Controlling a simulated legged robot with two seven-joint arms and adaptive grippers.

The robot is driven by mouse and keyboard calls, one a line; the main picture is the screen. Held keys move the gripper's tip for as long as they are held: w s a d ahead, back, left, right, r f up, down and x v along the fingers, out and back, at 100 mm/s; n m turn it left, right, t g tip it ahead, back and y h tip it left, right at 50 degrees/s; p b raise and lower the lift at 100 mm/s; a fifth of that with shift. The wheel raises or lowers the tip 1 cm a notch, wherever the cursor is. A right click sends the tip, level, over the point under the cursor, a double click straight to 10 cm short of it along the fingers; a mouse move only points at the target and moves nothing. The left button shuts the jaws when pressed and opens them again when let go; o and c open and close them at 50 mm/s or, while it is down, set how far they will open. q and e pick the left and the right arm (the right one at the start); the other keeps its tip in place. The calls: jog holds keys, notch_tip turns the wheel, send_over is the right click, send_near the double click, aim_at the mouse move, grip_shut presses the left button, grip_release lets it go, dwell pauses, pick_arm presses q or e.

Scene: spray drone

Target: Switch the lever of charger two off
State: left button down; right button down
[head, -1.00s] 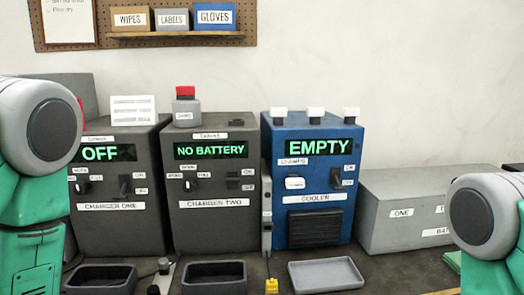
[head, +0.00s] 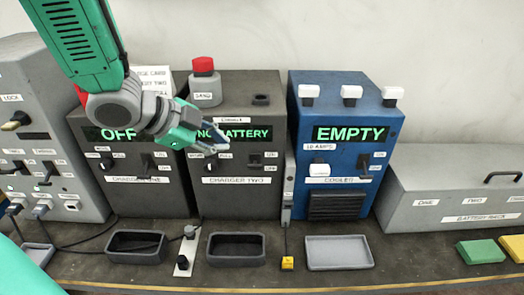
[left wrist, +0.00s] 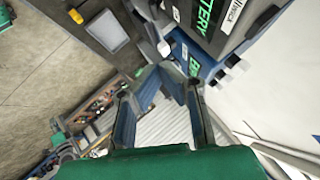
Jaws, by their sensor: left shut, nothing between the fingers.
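Charger two (head: 237,195) is the dark grey box in the middle of the head view, its screen reading "NO BATTERY", partly covered. Its small dark lever (head: 256,160) is on the right of its front, beside ON and OFF labels; I cannot tell its position clearly. A mode knob (head: 210,165) sits to the left. My left gripper (head: 222,143) reaches in from the upper left, in front of charger two's screen. It is shut and empty, its tips left of and above the lever, apart from it. Its fingers also show in the left wrist view (left wrist: 165,75). My right gripper is out of view.
Charger one (head: 145,198), reading "OFF", stands left. The blue cooler (head: 345,105), reading "EMPTY", stands right, with a narrow grey upright piece between. A red-topped container (head: 204,88) sits on charger two. Empty trays (head: 237,262) lie in front. The grey battery box (head: 450,185) is far right.

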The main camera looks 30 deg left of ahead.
pick_arm(q)
jog(key=d, duration=0.1)
send_near(258, 165)
jog(key=x, duration=0.7)
jog(key=shift+w+d+f, duration=0.1)
jog(key=shift+d, duration=0.2)
jog(key=shift+a, duration=0.2)
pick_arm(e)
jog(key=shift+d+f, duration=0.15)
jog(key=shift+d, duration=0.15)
